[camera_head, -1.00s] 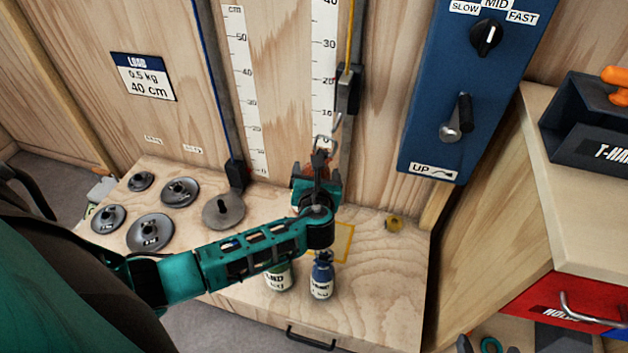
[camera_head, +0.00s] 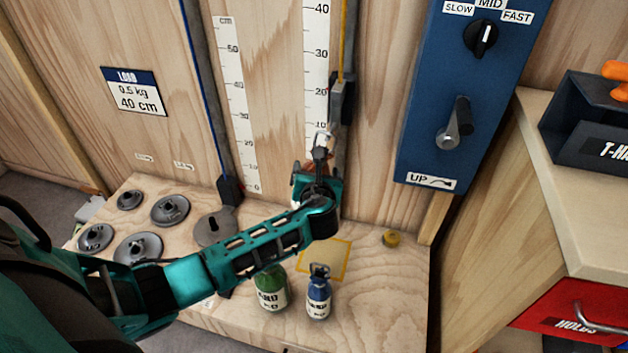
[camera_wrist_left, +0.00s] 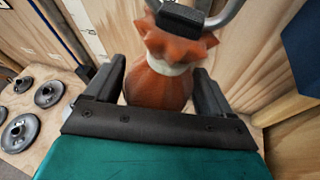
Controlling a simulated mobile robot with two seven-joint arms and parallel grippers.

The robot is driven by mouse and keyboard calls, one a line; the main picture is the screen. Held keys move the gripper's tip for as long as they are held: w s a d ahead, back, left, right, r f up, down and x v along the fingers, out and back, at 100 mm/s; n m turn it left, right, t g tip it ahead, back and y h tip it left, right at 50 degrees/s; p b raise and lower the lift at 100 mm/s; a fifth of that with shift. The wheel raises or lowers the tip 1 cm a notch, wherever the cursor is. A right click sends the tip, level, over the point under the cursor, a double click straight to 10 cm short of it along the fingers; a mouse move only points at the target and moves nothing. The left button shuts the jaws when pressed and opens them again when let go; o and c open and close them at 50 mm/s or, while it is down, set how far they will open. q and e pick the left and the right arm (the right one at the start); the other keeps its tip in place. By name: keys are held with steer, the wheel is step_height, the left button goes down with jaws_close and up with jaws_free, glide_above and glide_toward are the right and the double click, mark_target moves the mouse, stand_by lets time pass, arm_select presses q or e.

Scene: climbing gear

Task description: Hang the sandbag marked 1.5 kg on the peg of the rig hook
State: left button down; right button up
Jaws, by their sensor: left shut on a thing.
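My left gripper (camera_head: 318,182) is shut on an orange-brown sandbag (camera_wrist_left: 158,85), which has a pale band at its neck. In the head view my gripper hides most of the bag, and its weight mark does not show. The gripper is just in front of the rig's black slider (camera_head: 343,100) and below it. A bent metal rig hook (camera_head: 324,138) shows right above the gripper. In the left wrist view a grey metal curve (camera_wrist_left: 225,14) and a black block are at the bag's top; I cannot tell whether the bag's loop is around the peg. My right gripper is not in view.
A green sandbag (camera_head: 270,290) and a blue sandbag (camera_head: 318,293) stand on the wooden bench (camera_head: 390,290). Several dark weight discs (camera_head: 138,248) lie at left. A blue control panel (camera_head: 465,90) with a crank is on the wall at right.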

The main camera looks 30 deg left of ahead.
arm_select(q)
steer(key=shift+w+a+r+b, duration=0.1)
steer(key=shift+w+a+b, duration=0.1)
steer(key=shift+w+b, duration=0.5)
steer(key=shift+w+a+r+b, duration=0.1)
steer(key=shift+w+a+b, duration=0.05)
steer(key=shift+w+b, duration=0.45)
steer(key=shift+w, duration=0.2)
steer(key=shift+w+a+f+p, duration=0.15)
steer(key=shift+w+f+p, duration=0.2)
steer(key=shift+w, duration=0.15)
